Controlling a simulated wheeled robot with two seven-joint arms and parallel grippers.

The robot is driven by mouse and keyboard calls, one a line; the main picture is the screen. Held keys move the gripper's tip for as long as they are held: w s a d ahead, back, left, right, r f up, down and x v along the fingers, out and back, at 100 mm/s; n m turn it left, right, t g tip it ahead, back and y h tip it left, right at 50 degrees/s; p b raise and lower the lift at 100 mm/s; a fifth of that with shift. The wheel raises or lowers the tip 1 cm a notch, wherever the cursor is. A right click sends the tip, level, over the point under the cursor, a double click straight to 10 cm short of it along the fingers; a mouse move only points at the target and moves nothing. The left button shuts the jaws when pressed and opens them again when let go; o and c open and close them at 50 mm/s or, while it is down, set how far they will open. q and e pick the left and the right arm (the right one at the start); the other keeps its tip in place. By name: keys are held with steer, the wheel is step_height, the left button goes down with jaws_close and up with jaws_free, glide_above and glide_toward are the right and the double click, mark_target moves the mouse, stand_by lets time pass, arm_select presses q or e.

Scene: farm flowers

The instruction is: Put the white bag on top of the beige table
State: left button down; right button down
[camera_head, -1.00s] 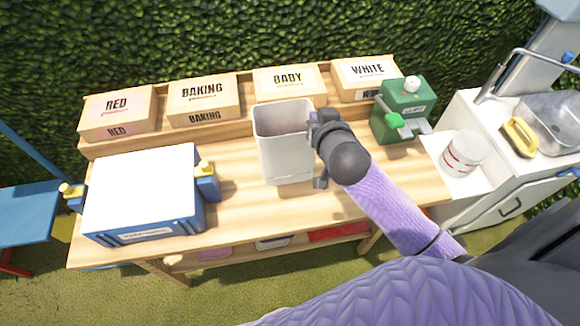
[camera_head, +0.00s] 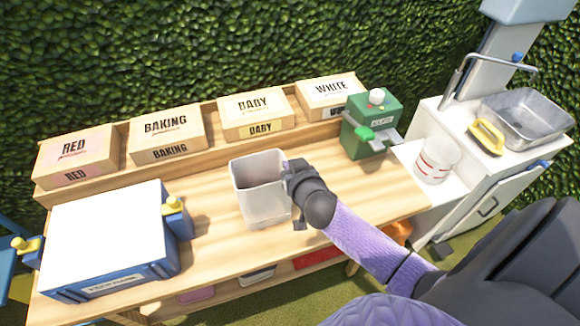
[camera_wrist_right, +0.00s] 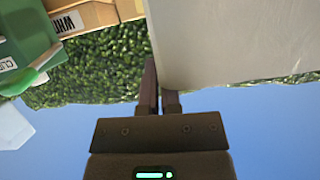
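The white bag (camera_head: 265,200), an open-topped tall container, is upright over the middle of the beige wooden table (camera_head: 225,262). I cannot tell whether its base touches the tabletop. My right gripper (camera_head: 290,183) is at the bag's right side. In the right wrist view the bag's pale wall (camera_wrist_right: 235,40) fills the upper right, and the gripper's two fingers (camera_wrist_right: 160,92) are close together at its edge, pinching it, with one finger partly hidden by it. My left gripper is not in view.
Labelled boxes (camera_head: 168,135) line the table's back shelf. A blue crate with a white top (camera_head: 105,232) stands at left, a green machine (camera_head: 370,128) at back right. A white cabinet (camera_head: 470,165) adjoins on the right. Bare tabletop lies around the bag.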

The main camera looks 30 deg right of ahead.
steer(key=c, duration=0.8)
jaws_free()
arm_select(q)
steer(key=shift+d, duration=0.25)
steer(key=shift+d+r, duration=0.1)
arm_select(e)
steer(key=shift+r, duration=0.1)
